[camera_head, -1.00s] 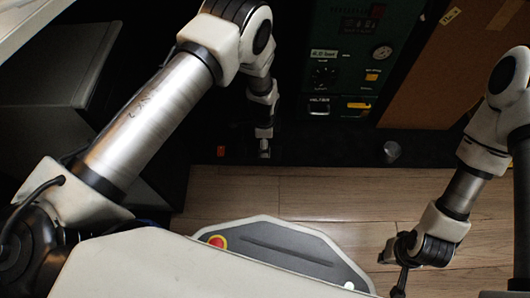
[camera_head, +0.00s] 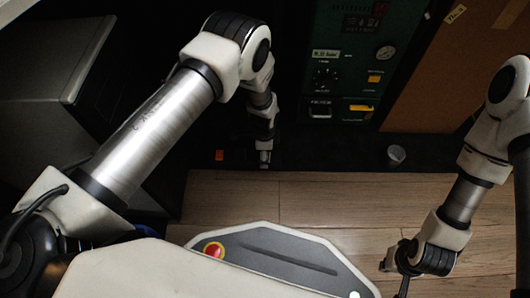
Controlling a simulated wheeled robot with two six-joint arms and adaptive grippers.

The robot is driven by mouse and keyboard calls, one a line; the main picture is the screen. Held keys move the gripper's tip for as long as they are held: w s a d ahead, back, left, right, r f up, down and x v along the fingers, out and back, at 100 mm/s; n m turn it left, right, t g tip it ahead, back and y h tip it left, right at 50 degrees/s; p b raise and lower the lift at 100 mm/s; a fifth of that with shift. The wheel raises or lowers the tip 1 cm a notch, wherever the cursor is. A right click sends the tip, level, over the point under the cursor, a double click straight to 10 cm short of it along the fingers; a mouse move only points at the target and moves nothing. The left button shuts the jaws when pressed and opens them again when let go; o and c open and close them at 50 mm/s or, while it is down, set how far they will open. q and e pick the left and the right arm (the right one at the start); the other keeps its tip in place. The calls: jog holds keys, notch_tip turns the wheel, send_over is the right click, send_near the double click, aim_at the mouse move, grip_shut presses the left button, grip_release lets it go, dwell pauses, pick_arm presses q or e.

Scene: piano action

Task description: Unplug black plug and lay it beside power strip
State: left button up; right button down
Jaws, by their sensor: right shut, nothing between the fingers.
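I cannot make out the black plug or the power strip in the dark area by the floor's far edge. A small orange-red patch (camera_head: 219,155) shows there; I cannot tell what it belongs to. My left gripper (camera_head: 264,160) points down at the end of the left arm, just right of that patch. It is small and dark, and its fingers are not clear. My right gripper (camera_head: 403,286) hangs low at the right, over the wood floor, shut and empty, far from the patch.
A green panel (camera_head: 345,60) with a gauge and knobs stands at the back, beside a brown board (camera_head: 440,70). A small grey cylinder (camera_head: 396,154) stands on the dark strip. A dark grey box (camera_head: 50,90) is at the left. The wood floor (camera_head: 320,205) is clear.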

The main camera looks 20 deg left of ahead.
pick_arm(q)
jog(key=shift+w+p, duration=0.1)
jog(key=shift+p, duration=0.3)
dwell(0.5)
jog(key=shift+r, duration=0.1)
jog(key=c, duration=1.6)
grip_shut()
jog(key=shift+r+p, duration=0.45)
jog(key=shift+p, duration=0.15)
jog(key=shift+r+p, duration=2.45)
jog(key=shift+r, duration=0.05)
